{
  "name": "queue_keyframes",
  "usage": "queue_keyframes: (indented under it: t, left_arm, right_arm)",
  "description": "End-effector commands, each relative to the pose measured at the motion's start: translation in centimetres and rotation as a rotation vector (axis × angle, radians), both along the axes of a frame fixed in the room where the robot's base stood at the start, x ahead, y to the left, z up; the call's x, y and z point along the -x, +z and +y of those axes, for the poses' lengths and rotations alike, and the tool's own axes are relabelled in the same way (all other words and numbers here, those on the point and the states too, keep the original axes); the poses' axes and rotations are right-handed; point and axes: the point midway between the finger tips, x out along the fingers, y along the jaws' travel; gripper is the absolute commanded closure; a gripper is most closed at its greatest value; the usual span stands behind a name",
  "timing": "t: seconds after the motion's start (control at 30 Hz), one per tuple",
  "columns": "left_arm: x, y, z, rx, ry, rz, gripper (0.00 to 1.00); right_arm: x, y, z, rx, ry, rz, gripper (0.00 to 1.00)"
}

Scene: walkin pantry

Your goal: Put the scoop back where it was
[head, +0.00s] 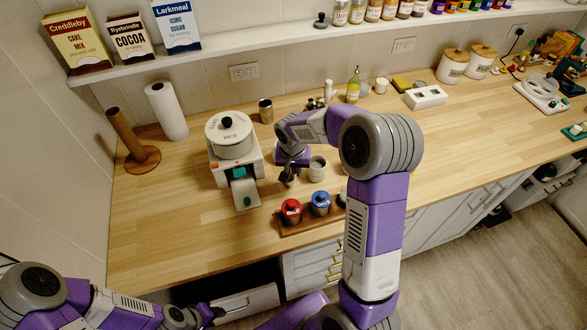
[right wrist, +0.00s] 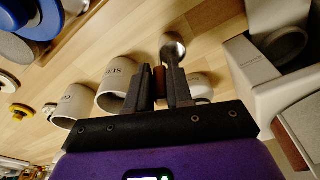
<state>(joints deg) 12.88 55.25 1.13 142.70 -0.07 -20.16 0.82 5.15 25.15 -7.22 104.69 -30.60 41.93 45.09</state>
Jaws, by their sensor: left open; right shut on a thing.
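The scoop (right wrist: 173,46) shows in the right wrist view. It has a round metal bowl and a brown handle, part of which is hidden between the fingers. My right gripper (right wrist: 164,88) is shut on its handle, with the bowl just beyond the fingertips. In the head view my right gripper (head: 287,176) is over the counter, right of the white dispenser and close to a white mug (head: 317,167). The scoop cannot be made out there. My left gripper (head: 214,316) is open and empty at the bottom left, in front of the counter edge.
The white dispenser (head: 232,149) stands left of my right gripper. Red (head: 291,211) and blue (head: 320,204) lidded jars sit on a wooden tray in front. A metal cup (head: 265,110) stands behind. In the right wrist view, white mugs (right wrist: 118,87) are close beside the fingers.

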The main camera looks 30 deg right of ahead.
Motion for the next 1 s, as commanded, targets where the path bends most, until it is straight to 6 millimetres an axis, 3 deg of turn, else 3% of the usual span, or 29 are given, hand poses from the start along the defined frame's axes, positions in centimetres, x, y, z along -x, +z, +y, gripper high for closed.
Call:
queue_keyframes:
  t: [0.07,0.1,0.23,0.63,1.0]
  left_arm:
    - [0.0,-0.4,0.0,0.0,0.0,0.0,0.57]
    - [0.0,-0.3,0.0,0.0,0.0,0.0,0.57]
    - [0.0,-0.2,0.0,0.0,0.0,0.0,0.57]
    - [0.0,0.2,0.0,0.0,0.0,0.0,0.57]
    - [0.0,1.0,0.0,0.0,0.0,0.0,0.57]
  right_arm:
    - [0.0,-0.4,0.0,0.0,0.0,0.0,1.0]
    - [0.0,-0.3,0.0,0.0,0.0,0.0,0.73]
    - [0.0,-0.2,0.0,0.0,0.0,0.0,0.54]
    - [0.0,0.5,0.0,0.0,0.0,-0.002,0.54]
    - [0.9,8.1,0.7,0.0,-0.001,-0.005,0.54]
